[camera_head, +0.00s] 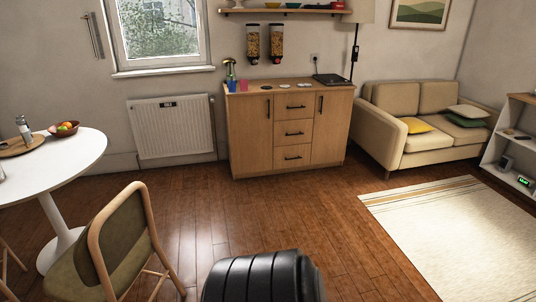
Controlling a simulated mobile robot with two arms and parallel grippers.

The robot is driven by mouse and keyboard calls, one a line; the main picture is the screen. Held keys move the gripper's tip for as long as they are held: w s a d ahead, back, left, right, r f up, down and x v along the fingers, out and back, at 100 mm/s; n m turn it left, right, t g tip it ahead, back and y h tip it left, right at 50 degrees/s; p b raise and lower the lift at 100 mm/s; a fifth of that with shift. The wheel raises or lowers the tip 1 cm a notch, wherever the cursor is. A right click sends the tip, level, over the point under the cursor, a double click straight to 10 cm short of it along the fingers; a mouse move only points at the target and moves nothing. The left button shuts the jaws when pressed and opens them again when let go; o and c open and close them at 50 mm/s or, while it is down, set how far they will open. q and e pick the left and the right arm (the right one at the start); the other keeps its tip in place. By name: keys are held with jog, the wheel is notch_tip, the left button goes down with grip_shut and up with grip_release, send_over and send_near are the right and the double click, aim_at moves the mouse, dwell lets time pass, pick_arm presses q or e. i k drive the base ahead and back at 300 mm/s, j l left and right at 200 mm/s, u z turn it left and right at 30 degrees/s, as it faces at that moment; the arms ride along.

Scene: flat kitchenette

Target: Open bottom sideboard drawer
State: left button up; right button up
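The wooden sideboard (252,133) stands against the back wall in the middle of the head view. Its centre column has three stacked drawers with dark bar handles, between two cupboard doors with upright handles. The bottom drawer (292,162) looks flush with the front, with its dark handle (292,157) showing across it. The drawers above it and both doors also look shut. Neither of my grippers is in view. A black rounded, ribbed shape, which I take to be part of my own body, shows at the bottom edge.
Open wood floor (250,212) lies before the sideboard. A chair (118,245) and a round white table (75,158) stand at left. A beige sofa (390,135) stands close on the sideboard's right, with a rug (455,235) before it. A radiator (172,128) is left.

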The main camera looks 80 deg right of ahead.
aim_at(294, 155)
jog(key=z, duration=3)
jog(key=i+l+z, duration=0.1)
jog(key=i+z, duration=0.35)
jog(key=i, duration=1.45)
